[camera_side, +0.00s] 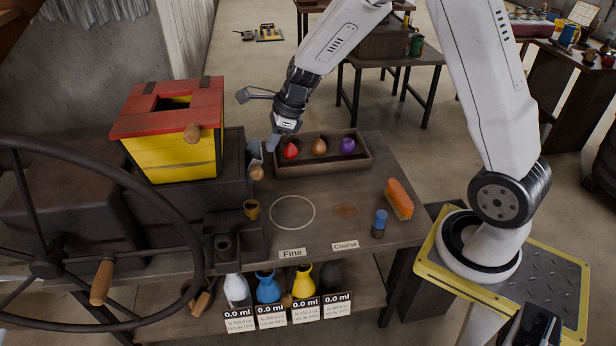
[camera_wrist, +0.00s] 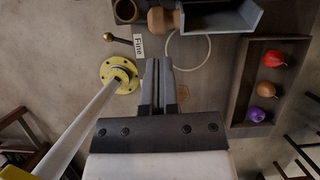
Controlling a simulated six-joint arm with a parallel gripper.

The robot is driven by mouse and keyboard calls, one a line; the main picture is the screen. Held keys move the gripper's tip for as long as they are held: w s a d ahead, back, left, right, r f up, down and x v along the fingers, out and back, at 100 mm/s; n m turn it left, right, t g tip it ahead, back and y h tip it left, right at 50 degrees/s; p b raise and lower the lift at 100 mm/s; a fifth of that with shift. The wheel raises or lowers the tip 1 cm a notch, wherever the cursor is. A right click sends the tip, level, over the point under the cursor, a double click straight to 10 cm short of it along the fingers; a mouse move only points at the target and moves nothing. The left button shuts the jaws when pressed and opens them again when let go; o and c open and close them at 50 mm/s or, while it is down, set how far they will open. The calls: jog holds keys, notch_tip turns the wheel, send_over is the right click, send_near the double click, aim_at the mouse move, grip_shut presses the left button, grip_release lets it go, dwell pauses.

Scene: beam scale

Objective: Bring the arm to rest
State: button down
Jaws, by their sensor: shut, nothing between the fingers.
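My gripper (camera_side: 272,143) hangs above the worktable, just left of the tray's back left corner in the side view. In the wrist view the two fingers of my gripper (camera_wrist: 158,68) lie together, shut and empty. A grey scoop (camera_side: 254,150) with a wooden knob handle (camera_side: 257,173) is close to the fingers in the side view. The scoop also shows at the top of the wrist view (camera_wrist: 225,16), apart from the fingertips. My arm is bent, reaching over the table from the right.
A wooden tray (camera_side: 369,161) holds red, brown and purple objects. A red and yellow hopper box (camera_side: 170,155) and large handwheel (camera_side: 196,240) stand left. An orange brush (camera_side: 399,197) and small blue-topped item (camera_side: 380,222) are right. Several bottles (camera_side: 268,288) stand below. The white ring (camera_side: 293,197) is empty.

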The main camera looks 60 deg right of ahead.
jog(key=s+a+n+h, duration=0.1)
jog(key=s+n, duration=0.8)
jog(key=n, duration=0.4)
jog(key=s+a+r+n+h, duration=0.1)
jog(key=s+a+n+h, duration=0.1)
jog(key=s+n, duration=0.7)
jog(key=n, duration=0.4)
jog(key=shift+a+g, duration=0.25)
jog(key=shift+g, duration=0.15)
